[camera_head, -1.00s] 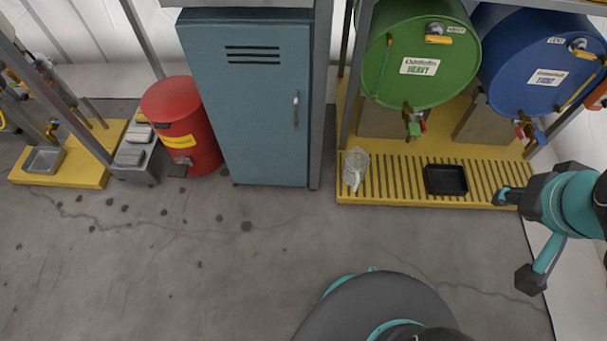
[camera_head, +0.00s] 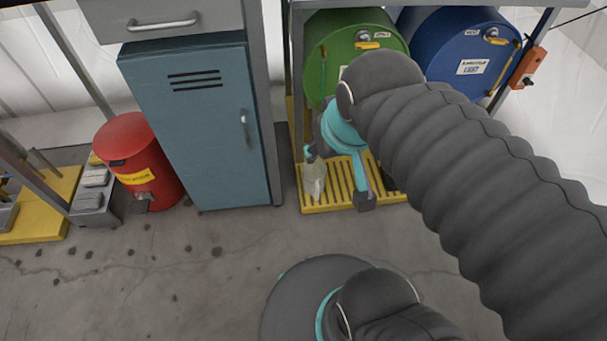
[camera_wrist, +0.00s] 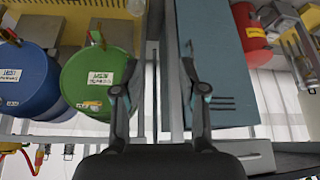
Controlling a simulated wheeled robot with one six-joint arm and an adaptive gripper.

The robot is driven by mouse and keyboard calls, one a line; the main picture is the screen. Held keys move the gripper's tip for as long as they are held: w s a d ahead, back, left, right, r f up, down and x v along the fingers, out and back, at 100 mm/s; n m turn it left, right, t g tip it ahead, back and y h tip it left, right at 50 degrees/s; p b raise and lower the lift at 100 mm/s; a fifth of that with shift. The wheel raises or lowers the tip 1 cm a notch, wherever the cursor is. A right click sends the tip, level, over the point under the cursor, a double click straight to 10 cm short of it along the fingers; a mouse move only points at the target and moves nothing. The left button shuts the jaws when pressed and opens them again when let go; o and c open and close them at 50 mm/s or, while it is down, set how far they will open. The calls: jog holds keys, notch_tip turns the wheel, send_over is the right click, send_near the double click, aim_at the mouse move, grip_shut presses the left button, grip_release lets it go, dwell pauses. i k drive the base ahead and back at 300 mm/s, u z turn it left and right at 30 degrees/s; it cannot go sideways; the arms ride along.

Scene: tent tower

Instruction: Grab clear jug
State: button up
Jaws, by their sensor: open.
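The clear jug (camera_head: 313,180) stands on the left end of the yellow slatted platform (camera_head: 329,205) in the head view, partly covered by my arm. A pale piece at the top edge of the wrist view (camera_wrist: 137,6) looks like the same jug, cut off by the frame. My gripper (camera_wrist: 160,60) is open and empty in the wrist view, its two fingers spread apart with the cabinet edge behind them. In the head view my gripper is near and just above the jug; whether it touches it I cannot tell.
A green drum (camera_head: 352,45) and a blue drum (camera_head: 460,55) lie in the rack above the platform. A blue-grey cabinet (camera_head: 195,125) stands left of the jug, with a red bin (camera_head: 138,160) beyond it. The black tray is mostly hidden behind my arm. Floor in front is clear.

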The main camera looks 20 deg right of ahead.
aim_at(314, 175)
jog(key=z, duration=3.6)
jog(key=k, duration=2.25)
jog(key=u, duration=1.9)
jog(key=i, duration=0.5)
jog(key=u, duration=0.1)
